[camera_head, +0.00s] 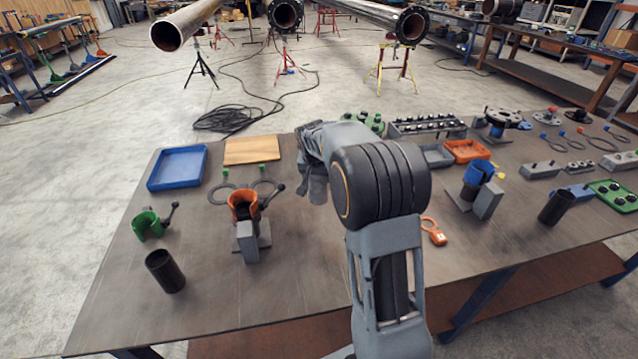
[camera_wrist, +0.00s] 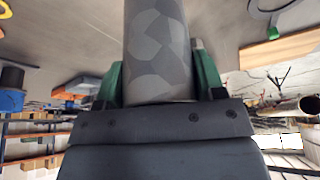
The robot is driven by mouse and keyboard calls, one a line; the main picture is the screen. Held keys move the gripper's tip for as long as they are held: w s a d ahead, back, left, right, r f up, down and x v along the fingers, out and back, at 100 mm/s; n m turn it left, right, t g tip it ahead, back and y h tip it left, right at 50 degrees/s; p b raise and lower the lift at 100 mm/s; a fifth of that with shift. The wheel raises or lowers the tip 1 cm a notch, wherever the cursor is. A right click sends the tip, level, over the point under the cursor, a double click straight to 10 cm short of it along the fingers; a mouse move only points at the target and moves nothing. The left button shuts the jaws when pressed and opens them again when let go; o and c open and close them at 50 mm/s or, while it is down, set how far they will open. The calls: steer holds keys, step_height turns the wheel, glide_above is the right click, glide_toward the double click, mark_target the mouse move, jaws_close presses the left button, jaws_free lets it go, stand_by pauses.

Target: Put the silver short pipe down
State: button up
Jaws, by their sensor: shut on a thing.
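The silver short pipe (camera_wrist: 157,40) fills the upper middle of the wrist view, a grey cylinder with a patchy surface. My gripper (camera_wrist: 158,82) is shut on it, with one green finger on each side. The pipe's far end runs out of the wrist view. In the head view the dark end of my arm (camera_head: 314,180) is over the middle of the table, and my arm hides most of what is around it.
The table (camera_head: 300,285) holds an orange cup clamp (camera_head: 243,207), a blue cup clamp (camera_head: 479,173), a green clamp (camera_head: 149,224) and black short pipes (camera_head: 165,271) (camera_head: 557,207). A blue tray (camera_head: 177,168) and wooden board (camera_head: 252,150) lie at back left. The front middle is clear.

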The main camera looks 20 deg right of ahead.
steer(key=shift+w+p+x, duration=0.15)
steer(key=shift+p+x, duration=0.1)
steer(key=shift+x, duration=1.75)
steer(key=shift+w+p+x, duration=0.15)
steer(key=shift+p+x, duration=0.05)
steer(key=shift+x, duration=1.8)
steer(key=shift+d, duration=0.1)
steer(key=o, duration=1.1)
steer(key=shift+o, duration=0.2)
